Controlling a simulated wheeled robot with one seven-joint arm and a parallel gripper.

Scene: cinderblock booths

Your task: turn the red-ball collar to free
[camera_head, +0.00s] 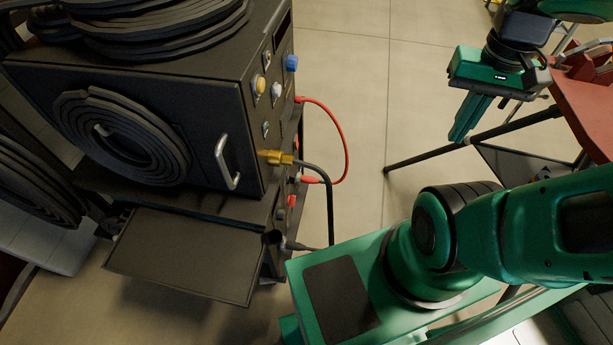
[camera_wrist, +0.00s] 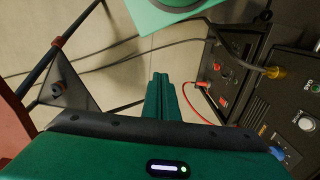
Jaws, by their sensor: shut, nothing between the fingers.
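I cannot pick out a red-ball collar for certain in either view. Small red parts (camera_head: 292,201) show low on the side panel of the black cabinet (camera_head: 249,125); they are too small to tell their shape. A gold fitting (camera_head: 275,157) with a black cable sticks out of the panel; it also shows in the wrist view (camera_wrist: 273,72). My gripper (camera_head: 459,138) is shut and empty at the upper right, well to the right of the cabinet and apart from it. Its closed fingers show in the wrist view (camera_wrist: 161,78).
Yellow (camera_head: 259,84), white (camera_head: 277,91) and blue (camera_head: 291,63) knobs sit on the panel. A red cable (camera_head: 345,135) loops out from it. A metal handle (camera_head: 227,163), coiled black hose (camera_head: 120,140) and shelf (camera_head: 185,255) are left. Tripod legs (camera_head: 470,136) stand right.

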